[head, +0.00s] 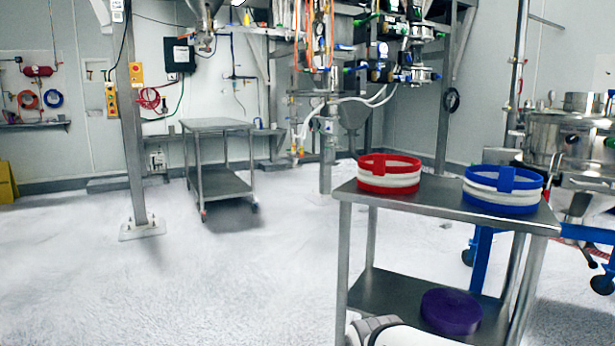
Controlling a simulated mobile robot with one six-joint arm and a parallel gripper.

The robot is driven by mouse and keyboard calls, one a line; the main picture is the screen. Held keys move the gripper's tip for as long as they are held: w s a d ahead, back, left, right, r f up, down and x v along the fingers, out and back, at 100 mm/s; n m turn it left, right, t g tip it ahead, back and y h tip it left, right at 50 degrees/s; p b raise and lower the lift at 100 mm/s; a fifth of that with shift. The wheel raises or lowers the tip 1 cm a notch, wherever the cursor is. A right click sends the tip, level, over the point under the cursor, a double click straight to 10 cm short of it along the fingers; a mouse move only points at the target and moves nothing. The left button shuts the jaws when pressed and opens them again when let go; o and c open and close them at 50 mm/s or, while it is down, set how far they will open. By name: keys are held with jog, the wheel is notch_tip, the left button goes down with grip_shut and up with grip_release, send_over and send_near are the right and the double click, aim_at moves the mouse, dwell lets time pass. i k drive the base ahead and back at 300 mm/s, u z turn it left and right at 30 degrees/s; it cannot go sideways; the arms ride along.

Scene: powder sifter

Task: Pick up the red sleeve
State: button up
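The red sleeve (389,164) is a ring with red bands above and below a white band and an upright red tab. It stands upright on the left part of the near metal cart's top shelf (435,200). A similar blue sleeve (490,207) stands on the same shelf to its right, with a gap between them. Part of my white and grey arm (395,333) shows at the bottom edge, below the shelf. My gripper's fingers cannot be made out in this view.
A purple disc (451,311) lies on the cart's lower shelf. A second metal cart (218,127) stands farther back on the left. A steel post (131,130) stands left of it. The steel sifter machine (562,140) is at right. White floor at left is clear.

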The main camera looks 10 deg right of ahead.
aim_at(378, 173)
jog(key=z, duration=0.15)
jog(key=i, duration=0.9)
jog(key=u, duration=0.2)
jog(key=k, duration=0.8)
jog(key=z, duration=0.2)
jog(key=i, duration=0.7)
